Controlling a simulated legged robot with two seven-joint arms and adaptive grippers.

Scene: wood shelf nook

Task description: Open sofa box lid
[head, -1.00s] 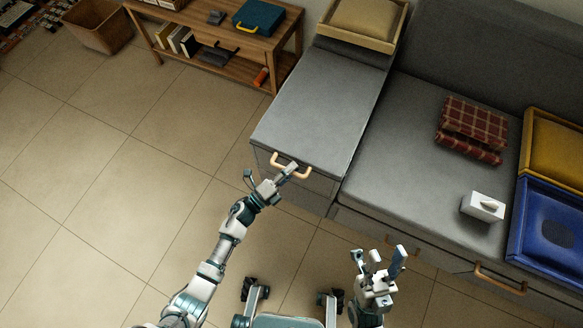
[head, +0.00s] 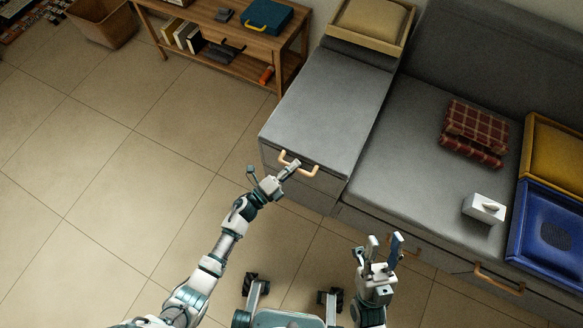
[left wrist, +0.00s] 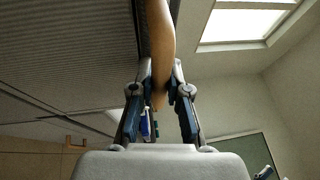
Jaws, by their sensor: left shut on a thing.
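The grey sofa box lid (head: 325,108) is the flat padded top of the left sofa section in the head view. It looks flat, with no clear gap under it. A pale wooden handle (head: 313,171) is on the front of this section. My left gripper (head: 291,166) is shut on this handle. In the left wrist view the handle (left wrist: 160,45) passes between the fingers of my left gripper (left wrist: 161,95). My right gripper (head: 384,243) is open and empty in front of the main sofa seat.
A framed tan cushion (head: 368,20) stands at the lid's far end. A folded plaid blanket (head: 476,128), a tissue box (head: 484,208) and a blue tray (head: 546,228) are on the sofa at right. A wooden shelf (head: 222,42) stands behind.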

